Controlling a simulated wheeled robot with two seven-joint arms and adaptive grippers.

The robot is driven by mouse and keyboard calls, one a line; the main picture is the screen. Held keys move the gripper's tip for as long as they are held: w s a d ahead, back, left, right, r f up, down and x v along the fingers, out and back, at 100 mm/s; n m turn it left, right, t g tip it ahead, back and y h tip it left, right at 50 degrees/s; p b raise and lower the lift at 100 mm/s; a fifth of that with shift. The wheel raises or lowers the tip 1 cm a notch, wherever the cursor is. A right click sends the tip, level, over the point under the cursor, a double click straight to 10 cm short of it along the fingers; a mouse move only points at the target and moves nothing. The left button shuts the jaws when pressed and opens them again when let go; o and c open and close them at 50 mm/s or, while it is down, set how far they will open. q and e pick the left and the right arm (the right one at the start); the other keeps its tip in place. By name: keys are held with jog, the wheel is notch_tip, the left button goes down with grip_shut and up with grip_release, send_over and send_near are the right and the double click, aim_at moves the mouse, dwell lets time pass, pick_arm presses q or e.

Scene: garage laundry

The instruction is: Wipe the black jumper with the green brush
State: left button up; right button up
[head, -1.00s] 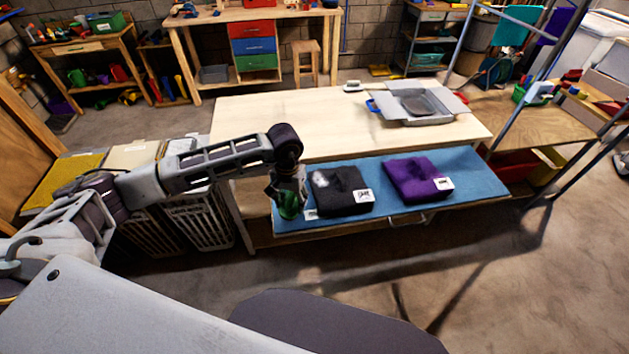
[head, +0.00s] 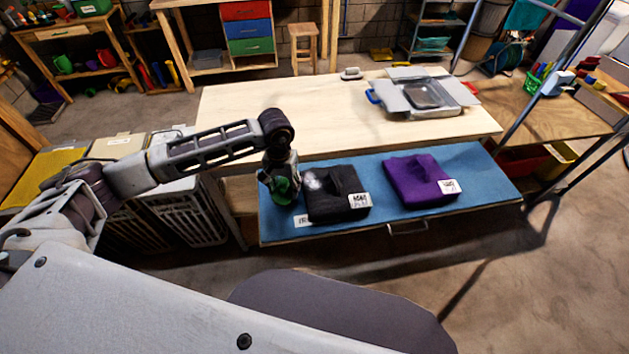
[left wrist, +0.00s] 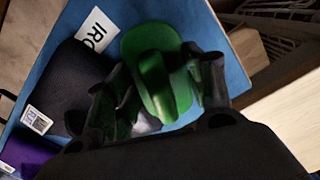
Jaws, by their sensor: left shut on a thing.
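The black jumper (head: 334,196) lies folded on the blue mat (head: 470,168), with a whitish patch at its upper left and a white tag at its lower right. My left gripper (head: 280,190) is just left of the jumper, shut on the green brush (head: 284,188). In the left wrist view the green brush (left wrist: 156,75) shows between the fingers (left wrist: 155,95), and the black jumper (left wrist: 72,88) lies to the left, beside a white label (left wrist: 97,32). I cannot tell whether the brush touches the mat. My right gripper is not in view.
A folded purple jumper (head: 416,182) lies on the mat to the right. Behind is the wooden table top (head: 290,105) with a grey bin (head: 425,95) and a small light object (head: 351,73). Crates (head: 190,215) stand left of the table. Bare mat separates the jumpers.

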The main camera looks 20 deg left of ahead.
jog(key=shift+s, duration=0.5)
pick_arm(q)
jog(key=shift+r, duration=0.1)
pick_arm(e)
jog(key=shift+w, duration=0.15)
